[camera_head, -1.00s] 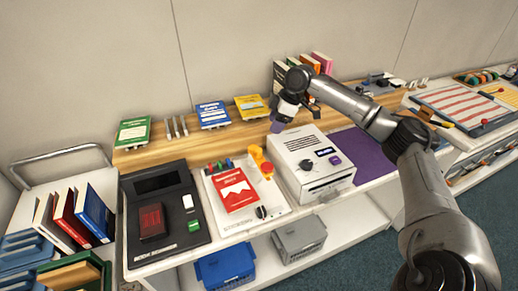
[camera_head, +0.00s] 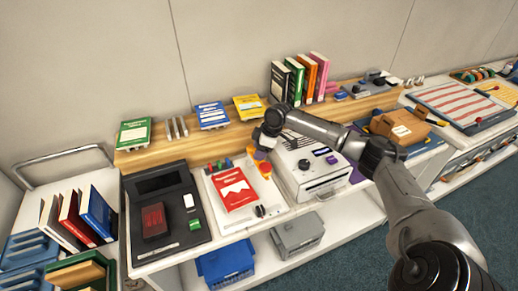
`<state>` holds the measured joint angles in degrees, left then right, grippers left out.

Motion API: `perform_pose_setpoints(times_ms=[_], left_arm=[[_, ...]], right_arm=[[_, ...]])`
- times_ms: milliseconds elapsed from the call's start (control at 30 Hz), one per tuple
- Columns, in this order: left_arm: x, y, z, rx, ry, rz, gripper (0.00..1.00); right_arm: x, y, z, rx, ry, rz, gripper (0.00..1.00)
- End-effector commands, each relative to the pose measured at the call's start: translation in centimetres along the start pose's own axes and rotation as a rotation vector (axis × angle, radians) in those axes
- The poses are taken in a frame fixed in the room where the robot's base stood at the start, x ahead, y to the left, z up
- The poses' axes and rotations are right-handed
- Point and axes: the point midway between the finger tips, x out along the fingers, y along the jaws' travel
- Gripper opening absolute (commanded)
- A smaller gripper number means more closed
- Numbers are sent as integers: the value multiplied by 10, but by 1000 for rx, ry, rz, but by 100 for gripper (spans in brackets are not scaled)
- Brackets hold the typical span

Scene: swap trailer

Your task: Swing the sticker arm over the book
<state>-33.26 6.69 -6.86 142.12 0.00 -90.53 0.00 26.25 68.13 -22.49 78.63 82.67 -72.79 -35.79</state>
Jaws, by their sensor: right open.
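The red book (camera_head: 232,192) lies flat on a white station board (camera_head: 262,222), its cover facing up. The sticker arm, an orange-yellow piece with a red-orange knob (camera_head: 265,169), stands at the board's back right corner, beside the book rather than over it. My right gripper (camera_head: 260,155) is open and points down right at the sticker arm, covering part of it. I cannot tell whether they touch. My left gripper is not in view.
A white label machine (camera_head: 307,185) stands close to the right of the board, under my right arm. A black scanner unit (camera_head: 190,238) stands to the left. Several books stand upright on the wooden shelf behind (camera_head: 300,78). A brown box (camera_head: 402,126) sits farther right.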

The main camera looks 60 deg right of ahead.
Motion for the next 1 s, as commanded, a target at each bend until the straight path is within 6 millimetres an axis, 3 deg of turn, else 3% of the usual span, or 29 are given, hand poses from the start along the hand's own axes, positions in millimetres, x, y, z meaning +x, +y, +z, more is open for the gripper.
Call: perform_pose_setpoints(times_ms=[267, 800, 1000], left_arm=[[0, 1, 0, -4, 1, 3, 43], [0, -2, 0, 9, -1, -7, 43], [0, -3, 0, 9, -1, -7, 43]], right_arm=[[1, 0, 0, 0, 0, 0, 53], [0, 0, 0, 0, 1, 0, 1], [0, 0, 0, 0, 1, 0, 0]])
